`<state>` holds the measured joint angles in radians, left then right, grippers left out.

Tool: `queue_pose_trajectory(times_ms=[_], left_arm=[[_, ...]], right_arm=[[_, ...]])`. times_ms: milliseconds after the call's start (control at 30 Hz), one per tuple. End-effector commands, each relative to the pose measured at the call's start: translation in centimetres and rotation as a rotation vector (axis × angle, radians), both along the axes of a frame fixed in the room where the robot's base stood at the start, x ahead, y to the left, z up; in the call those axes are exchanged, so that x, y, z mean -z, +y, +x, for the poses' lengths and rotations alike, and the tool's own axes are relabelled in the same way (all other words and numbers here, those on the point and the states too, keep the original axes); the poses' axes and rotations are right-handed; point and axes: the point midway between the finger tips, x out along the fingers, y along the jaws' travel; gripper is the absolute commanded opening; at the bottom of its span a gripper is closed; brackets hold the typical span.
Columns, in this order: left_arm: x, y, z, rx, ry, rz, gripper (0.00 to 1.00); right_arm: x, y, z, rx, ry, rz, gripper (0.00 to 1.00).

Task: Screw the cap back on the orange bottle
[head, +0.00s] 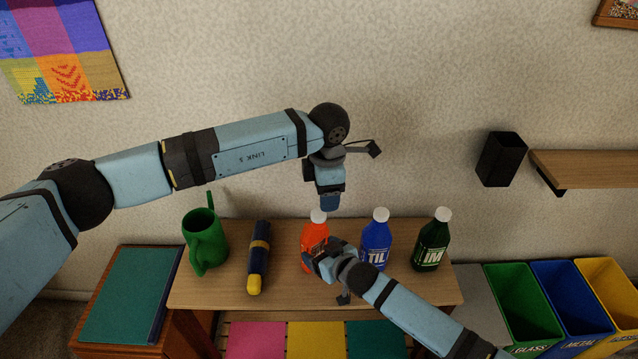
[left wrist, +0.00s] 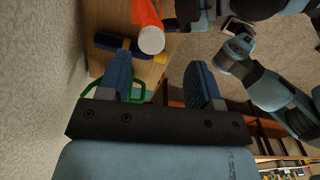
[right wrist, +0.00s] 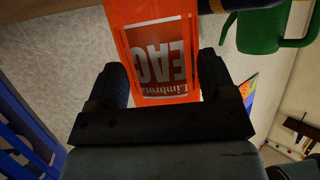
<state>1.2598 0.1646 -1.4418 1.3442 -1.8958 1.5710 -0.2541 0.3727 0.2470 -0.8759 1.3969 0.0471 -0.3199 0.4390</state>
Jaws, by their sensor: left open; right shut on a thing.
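The orange bottle (head: 314,236) stands upright on the wooden table, with a white cap (head: 318,215) on top. I cannot tell how tightly the cap sits. My right gripper (head: 316,262) is shut on the bottle's body; in the right wrist view the orange body (right wrist: 150,40) with its label is between the fingers. My left gripper (head: 329,205) is open just above the cap, pointing down. In the left wrist view the white cap (left wrist: 151,40) shows beyond the open fingers, not between them.
A blue bottle (head: 376,240) and a dark green bottle (head: 433,240) stand to the right. A flashlight (head: 258,258) and a green watering can (head: 205,243) are to the left. Colored bins (head: 522,305) stand beyond the table (head: 210,291) at right. A black holder (head: 501,160) is on the wall.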

Motion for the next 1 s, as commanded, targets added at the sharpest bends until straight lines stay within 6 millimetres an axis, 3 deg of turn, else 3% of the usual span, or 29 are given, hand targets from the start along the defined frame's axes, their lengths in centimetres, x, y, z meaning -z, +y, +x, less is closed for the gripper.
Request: queue_pose_trajectory(times_ms=[1000], left_arm=[[-1.1,0.9,0.5,-2.411,-0.004,-0.009,0.58]], right_arm=[[0.0,0.0,0.0,0.000,0.000,0.000,0.34]])
